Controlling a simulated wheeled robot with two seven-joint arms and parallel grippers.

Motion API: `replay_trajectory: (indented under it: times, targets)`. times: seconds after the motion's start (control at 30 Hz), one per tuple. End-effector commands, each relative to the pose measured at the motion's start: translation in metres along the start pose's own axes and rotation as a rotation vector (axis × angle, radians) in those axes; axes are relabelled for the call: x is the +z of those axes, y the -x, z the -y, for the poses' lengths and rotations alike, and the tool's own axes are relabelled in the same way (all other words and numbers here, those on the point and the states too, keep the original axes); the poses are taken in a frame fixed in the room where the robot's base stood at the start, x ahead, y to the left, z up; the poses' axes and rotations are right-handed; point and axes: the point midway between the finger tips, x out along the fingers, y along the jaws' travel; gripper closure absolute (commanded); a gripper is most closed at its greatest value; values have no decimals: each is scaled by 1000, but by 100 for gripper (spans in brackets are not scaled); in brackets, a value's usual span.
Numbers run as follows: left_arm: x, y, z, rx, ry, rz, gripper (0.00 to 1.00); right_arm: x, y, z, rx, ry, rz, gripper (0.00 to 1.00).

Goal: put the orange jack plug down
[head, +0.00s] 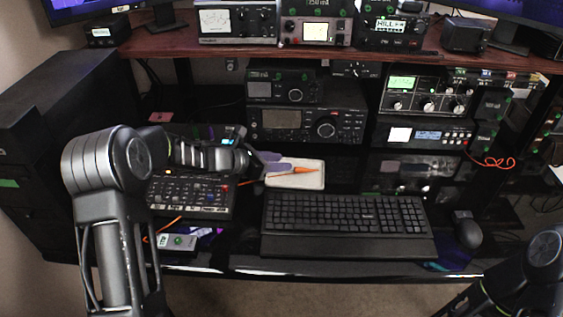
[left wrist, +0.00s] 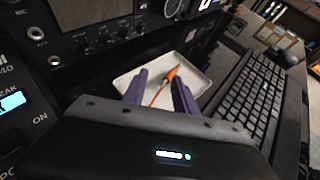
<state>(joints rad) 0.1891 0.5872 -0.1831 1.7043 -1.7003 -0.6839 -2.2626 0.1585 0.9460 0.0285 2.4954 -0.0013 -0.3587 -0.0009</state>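The orange jack plug (head: 303,170) lies in a white tray (head: 312,184) behind the keyboard. In the left wrist view the orange plug (left wrist: 171,74) shows beyond and between my fingers, with a thin orange length running back towards the gripper. My left gripper (head: 271,161) reaches in from the left at the tray's left end. In the left wrist view its two purple fingers (left wrist: 161,95) stand apart, with a clear gap on both sides of the orange piece. The tray (left wrist: 193,72) lies under the fingertips. My right gripper is out of view; only part of the right arm shows at lower right.
A keyboard (head: 345,214) lies in front of the tray, with a mouse (head: 467,232) to its right. A mixer (head: 190,194) stands left of it. Radios (head: 306,126) stand close behind the tray.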

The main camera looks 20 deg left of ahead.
Motion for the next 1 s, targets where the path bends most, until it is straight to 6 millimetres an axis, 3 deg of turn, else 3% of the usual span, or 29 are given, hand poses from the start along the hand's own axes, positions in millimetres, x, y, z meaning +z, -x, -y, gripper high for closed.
replay_trajectory:
  times: [0.3, 0.5, 0.67, 1.0]
  targets:
    - [1, 65, -1, 4, 0, 2, 66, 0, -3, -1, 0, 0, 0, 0]
    - [0, 97, 0, 2, 0, 2, 66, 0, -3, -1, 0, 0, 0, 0]
    - [0, 106, 0, 1, 1, 1, 66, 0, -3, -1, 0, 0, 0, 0]
    - [0, 106, 0, 0, 0, 1, 66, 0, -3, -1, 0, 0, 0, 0]
